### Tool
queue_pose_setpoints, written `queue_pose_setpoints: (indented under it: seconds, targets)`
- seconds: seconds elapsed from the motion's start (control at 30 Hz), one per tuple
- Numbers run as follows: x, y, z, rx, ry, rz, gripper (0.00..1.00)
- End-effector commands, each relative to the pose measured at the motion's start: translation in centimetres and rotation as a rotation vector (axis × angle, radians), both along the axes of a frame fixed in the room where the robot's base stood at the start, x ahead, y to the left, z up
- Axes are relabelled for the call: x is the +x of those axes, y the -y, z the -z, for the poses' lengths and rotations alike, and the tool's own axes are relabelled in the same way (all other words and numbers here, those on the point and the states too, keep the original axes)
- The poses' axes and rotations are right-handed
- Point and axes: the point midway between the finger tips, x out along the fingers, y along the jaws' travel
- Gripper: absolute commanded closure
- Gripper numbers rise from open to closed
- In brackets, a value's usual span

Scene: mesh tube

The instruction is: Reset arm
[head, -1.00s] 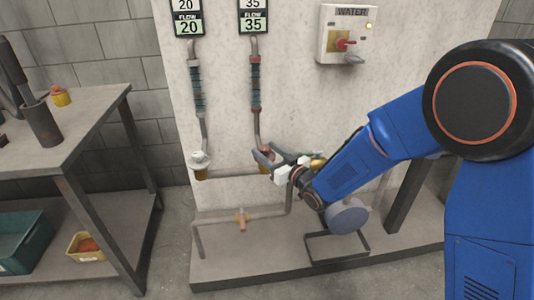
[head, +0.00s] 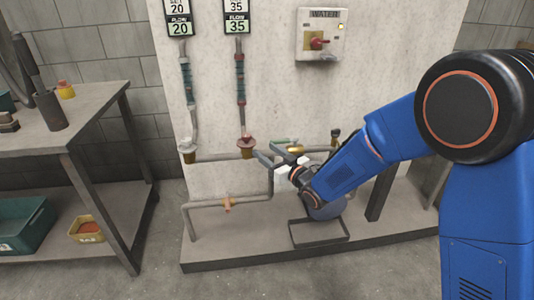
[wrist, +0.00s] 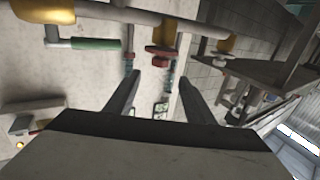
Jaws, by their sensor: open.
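My gripper (head: 266,152) is open in front of the lower part of the pale wall panel. It is just right of the reddish flanged fitting (head: 246,141) under the right mesh tube (head: 240,80), and looks apart from it. The left mesh tube (head: 186,80) hangs beside it, ending at a paler flanged fitting (head: 187,145). In the wrist view both fingers (wrist: 160,80) are spread with nothing visible between them. My blue arm reaches in from the right.
A water box (head: 321,35) with a red handle is on the panel. Pipes run low along it, above a plinth with a dark-framed tray (head: 318,233). A grey workbench (head: 90,110) stands left, with a teal bin (head: 25,225) and yellow bin (head: 87,229) on its lower shelf. Floor between is clear.

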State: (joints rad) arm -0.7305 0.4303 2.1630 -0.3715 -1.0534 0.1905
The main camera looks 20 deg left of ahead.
Motion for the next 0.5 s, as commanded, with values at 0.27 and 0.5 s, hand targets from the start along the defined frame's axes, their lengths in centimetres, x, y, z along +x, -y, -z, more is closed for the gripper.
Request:
queue_pose_setpoints:
  seconds: [0.27, 0.5]
  targets:
    - [0.0, 0.0, 0.0, 0.000, 0.000, 0.000, 0.51]
    - [1.7, 3.4, -1.7, -0.046, -0.012, 0.068, 0.51]
